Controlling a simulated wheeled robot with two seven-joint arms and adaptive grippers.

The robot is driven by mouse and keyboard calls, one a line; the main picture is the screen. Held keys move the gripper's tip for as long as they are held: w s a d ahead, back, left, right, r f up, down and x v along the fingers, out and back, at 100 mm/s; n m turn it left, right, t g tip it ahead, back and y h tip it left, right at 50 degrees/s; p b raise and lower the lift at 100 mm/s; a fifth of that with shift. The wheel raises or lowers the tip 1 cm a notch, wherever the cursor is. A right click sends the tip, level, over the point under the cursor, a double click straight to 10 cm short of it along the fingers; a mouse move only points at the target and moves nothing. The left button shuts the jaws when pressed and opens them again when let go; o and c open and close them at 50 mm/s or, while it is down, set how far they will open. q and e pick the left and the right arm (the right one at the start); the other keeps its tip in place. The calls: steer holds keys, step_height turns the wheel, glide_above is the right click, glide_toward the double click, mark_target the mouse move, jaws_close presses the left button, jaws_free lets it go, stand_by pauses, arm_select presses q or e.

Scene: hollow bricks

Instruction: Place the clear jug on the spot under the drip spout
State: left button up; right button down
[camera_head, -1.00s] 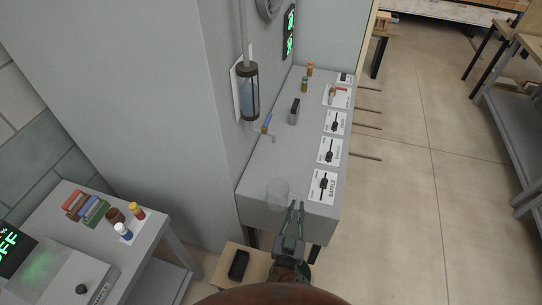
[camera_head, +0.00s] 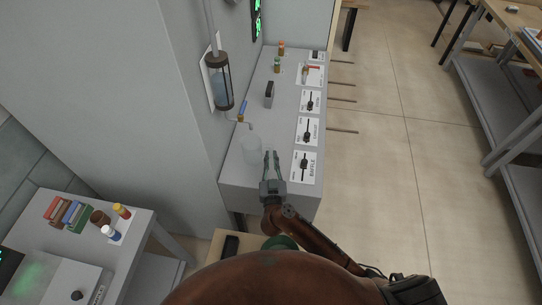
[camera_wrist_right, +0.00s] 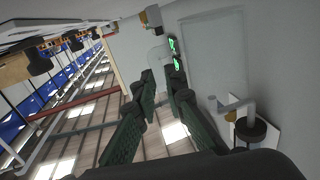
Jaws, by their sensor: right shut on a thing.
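The clear jug (camera_head: 252,147) is a faint see-through cylinder over the near part of the grey counter (camera_head: 234,172), just below the drip spout (camera_head: 247,123) in the head view. My right gripper (camera_head: 270,154) is at its right side, shut on it. I cannot tell whether the jug touches the counter. The spot under the spout cannot be made out. My left gripper is out of view.
A glass reservoir (camera_head: 220,82) hangs on the wall above the spout, with a blue valve handle (camera_head: 242,109). A dark block (camera_head: 269,94) and several label plates with levers, including the nearest plate (camera_head: 305,168), occupy the counter. A side table (camera_head: 140,235) holds small bottles.

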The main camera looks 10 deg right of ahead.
steer(key=w, duration=0.3)
steer(key=shift+w+d, duration=0.35)
steer(key=shift+d, duration=0.05)
steer(key=shift+f+b, duration=0.9)
steer(key=shift+f, duration=0.95)
steer(key=shift+r, duration=0.1)
steer(key=c, duration=2)
jaws_free()
steer(key=shift+f, duration=0.2)
steer(key=shift+r, duration=0.1)
steer(key=shift+s, duration=0.2)
steer(key=s, duration=0.3)
steer(key=s+a+p, duration=0.1)
steer(key=s, duration=0.3)
steer(key=s+a, duration=0.1)
steer(key=s, duration=0.3)
steer(key=shift+s+a+r, duration=0.1)
steer(key=shift+s+a, duration=0.05)
steer(key=shift+s, duration=0.05)
